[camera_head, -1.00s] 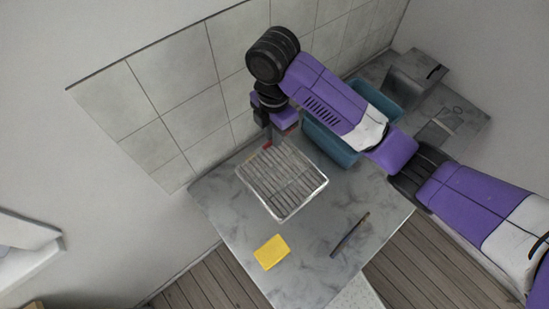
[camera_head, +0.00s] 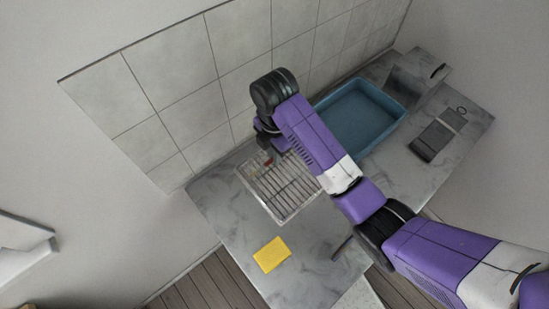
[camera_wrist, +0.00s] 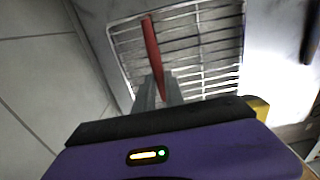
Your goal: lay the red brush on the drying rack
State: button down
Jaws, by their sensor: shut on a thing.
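The red brush (camera_wrist: 153,55) shows in the wrist view as a long red stick held between the fingers of my gripper (camera_wrist: 158,92). My gripper is shut on it. Below it lies the drying rack (camera_wrist: 205,97), a metal wire grid. In the head view the rack (camera_head: 290,199) lies on the grey counter, and my gripper (camera_head: 270,158) is over its upper part near the wall. Only a small red bit of the brush (camera_head: 268,162) shows there; my arm hides the rest. I cannot tell whether the brush touches the rack.
A yellow cloth or sponge (camera_head: 271,254) lies in front of the rack. A dark, thin tool (camera_head: 343,246) lies to its right, partly under my arm. A blue basin (camera_head: 362,117) stands at the right. A tiled wall (camera_head: 190,90) runs behind the counter.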

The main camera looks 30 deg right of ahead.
jog(key=shift+f, duration=1.05)
jog(key=shift+f, duration=0.2)
jog(key=c, duration=1.4)
grip_release()
